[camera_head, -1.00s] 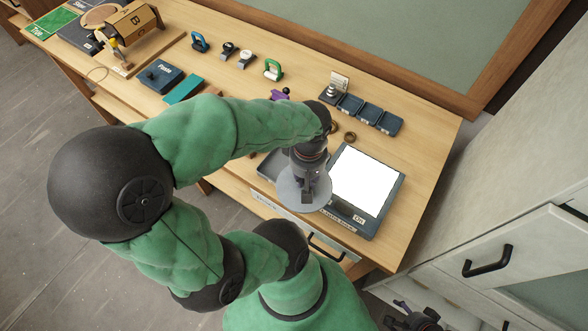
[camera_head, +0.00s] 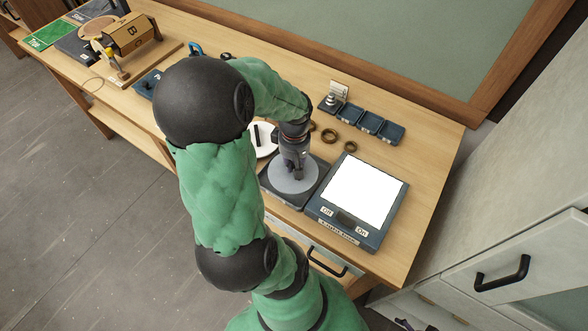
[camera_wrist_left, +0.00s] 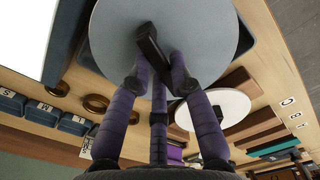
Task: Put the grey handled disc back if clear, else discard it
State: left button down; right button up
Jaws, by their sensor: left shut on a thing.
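The grey disc (camera_head: 290,185) with a dark upright handle is under my left gripper (camera_head: 294,172). In the left wrist view, the fingers of my left gripper are shut on the dark handle (camera_wrist_left: 150,45) of the grey disc (camera_wrist_left: 215,35). The disc is over a dark square tray (camera_head: 268,187) left of the light box; I cannot tell whether it touches the tray. The light box (camera_head: 352,232) has a bright white panel and Off and On labels. A white disc (camera_head: 268,150) with a black handle is behind, partly hidden by my arm. My right gripper is not visible.
Several dark rings (camera_head: 329,136) lie behind the light box, near a row of small dark bins (camera_head: 371,123). A lettered wooden box (camera_head: 130,34) stands far left. My left arm hides the middle of the bench (camera_head: 428,165); its right end is clear.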

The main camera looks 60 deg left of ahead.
aim_at(294, 167)
pick_arm(q)
jog(key=shift+w+a+f, duration=0.2)
jog(key=shift+a+f, duration=0.2)
jog(key=shift+f, duration=0.15)
jog(key=shift+w+a+f, duration=0.15)
jog(key=shift+a+f, duration=0.25)
jog(key=shift+f, duration=0.15)
jog(key=shift+f+b, duration=0.7)
jog(key=shift+f, duration=0.85)
jog(key=shift+f, duration=0.1)
jog(key=c, duration=1.1)
grip_release()
jog(key=shift+r, duration=0.25)
notch_tip(294, 167, up, 12)
jog(key=p, duration=0.3)
jog(key=shift+f, duration=0.1)
